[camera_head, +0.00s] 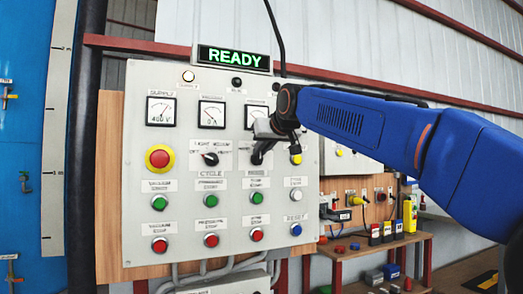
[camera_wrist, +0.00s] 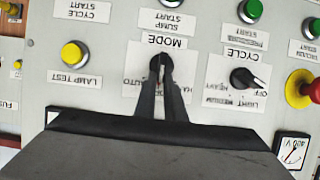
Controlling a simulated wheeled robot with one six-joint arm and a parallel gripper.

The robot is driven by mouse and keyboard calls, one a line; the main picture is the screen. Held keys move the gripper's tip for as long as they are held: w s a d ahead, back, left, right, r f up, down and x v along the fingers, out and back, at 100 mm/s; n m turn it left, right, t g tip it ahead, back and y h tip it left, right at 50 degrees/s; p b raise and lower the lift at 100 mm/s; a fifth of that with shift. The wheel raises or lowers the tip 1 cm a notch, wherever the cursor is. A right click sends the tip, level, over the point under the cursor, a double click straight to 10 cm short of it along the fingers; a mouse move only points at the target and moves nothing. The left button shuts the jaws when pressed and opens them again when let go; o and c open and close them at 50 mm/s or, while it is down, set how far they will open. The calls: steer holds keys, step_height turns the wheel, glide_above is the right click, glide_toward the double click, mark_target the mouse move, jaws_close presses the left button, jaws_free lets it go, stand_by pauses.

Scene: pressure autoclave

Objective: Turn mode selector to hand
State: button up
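The mode selector (camera_wrist: 160,64) is a dark knob on the grey control panel (camera_head: 140,100), beside the MODE label, seen upside down in the wrist view. AUTO shows to its left there and a partly hidden label starting with HA to its right. Its pointer stands roughly upright in that view, between the two labels. My gripper (camera_wrist: 160,84) has its two dark fingers close together on either side of the knob, seeming to pinch it. In the head view my gripper (camera_head: 259,155) reaches the panel from the right and covers the selector.
The cycle selector (camera_wrist: 244,78) and a red emergency stop (camera_head: 160,158) are on the same panel. Green, red, yellow and blue buttons sit close around. A READY sign (camera_head: 234,58) is lit above. A bench (camera_head: 375,247) with small items stands at the right.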

jaws_close()
steer(key=shift+a, duration=0.1)
steer(key=n+h, duration=0.1)
steer(key=n, duration=0.1)
steer(key=a+n+t+h, duration=0.1)
steer(key=n, duration=0.1)
steer(key=a+f+n+t+h, duration=0.1)
steer(key=n+h, duration=0.1)
steer(key=shift+s+a+n, duration=0.15)
steer(key=shift+s+n, duration=0.25)
steer(key=shift+f, duration=0.1)
stand_by(0.4)
steer(key=o, duration=0.6)
jaws_free()
steer(key=shift+s, duration=0.1)
